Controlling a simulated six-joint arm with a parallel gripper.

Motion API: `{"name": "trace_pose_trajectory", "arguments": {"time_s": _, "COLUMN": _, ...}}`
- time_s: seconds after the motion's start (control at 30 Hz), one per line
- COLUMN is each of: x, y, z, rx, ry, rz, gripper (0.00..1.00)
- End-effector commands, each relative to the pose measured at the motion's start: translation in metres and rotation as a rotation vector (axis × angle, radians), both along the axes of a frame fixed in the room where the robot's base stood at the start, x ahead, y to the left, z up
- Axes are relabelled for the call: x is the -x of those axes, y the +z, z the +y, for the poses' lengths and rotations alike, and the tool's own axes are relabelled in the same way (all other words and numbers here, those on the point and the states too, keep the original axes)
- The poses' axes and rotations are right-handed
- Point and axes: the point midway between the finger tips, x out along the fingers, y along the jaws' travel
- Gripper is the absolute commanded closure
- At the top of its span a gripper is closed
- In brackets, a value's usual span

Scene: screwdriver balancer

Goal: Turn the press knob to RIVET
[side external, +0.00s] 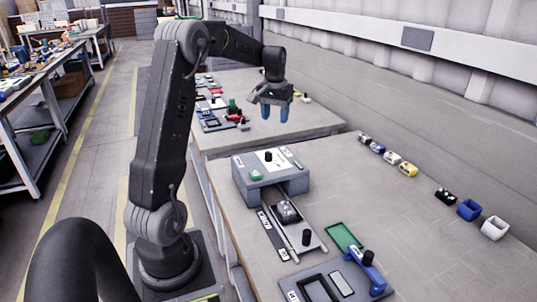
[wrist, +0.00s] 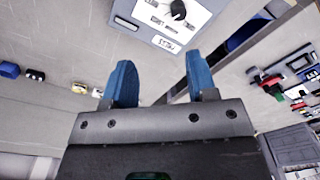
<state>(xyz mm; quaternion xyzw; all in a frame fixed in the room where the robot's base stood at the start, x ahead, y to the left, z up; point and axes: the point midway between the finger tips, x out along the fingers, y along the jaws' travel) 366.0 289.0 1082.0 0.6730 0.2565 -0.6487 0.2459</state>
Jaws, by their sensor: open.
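My gripper (side external: 275,115) is open and empty, with blue fingers pointing down. It is above and behind the press, apart from the knob. In the wrist view, my gripper (wrist: 160,60) has its fingers spread below the press (wrist: 143,25).
A sliding tray (side external: 315,243) with a grey part and a black handle extends from the press front. A green tray (side external: 344,237) and a blue-handled tool (side external: 368,262) lie nearer. Several small bins, including a white bin (side external: 494,228), line the right side.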

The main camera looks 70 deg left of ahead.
Motion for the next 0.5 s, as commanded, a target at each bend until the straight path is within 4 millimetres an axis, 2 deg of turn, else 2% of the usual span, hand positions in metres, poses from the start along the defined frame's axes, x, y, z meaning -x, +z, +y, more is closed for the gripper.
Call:
{"name": "trace_pose_trajectory", "arguments": {"time_s": 0.03, "x": 0.002, "y": -0.009, "z": 0.016, "rx": 0.012, "ry": 0.026, "rz": 0.012, "gripper": 0.48}}
{"name": "trace_pose_trajectory", "arguments": {"time_s": 0.17, "x": 0.006, "y": -0.019, "z": 0.034, "rx": 0.027, "ry": 0.057, "rz": 0.025, "gripper": 0.48}}
{"name": "trace_pose_trajectory", "arguments": {"time_s": 0.37, "x": 0.007, "y": -0.036, "z": 0.037, "rx": 0.030, "ry": 0.060, "rz": 0.029, "gripper": 0.48}}
{"name": "trace_pose_trajectory", "arguments": {"time_s": 0.5, "x": 0.007, "y": -0.061, "z": 0.036, "rx": 0.031, "ry": 0.060, "rz": 0.030, "gripper": 0.48}}
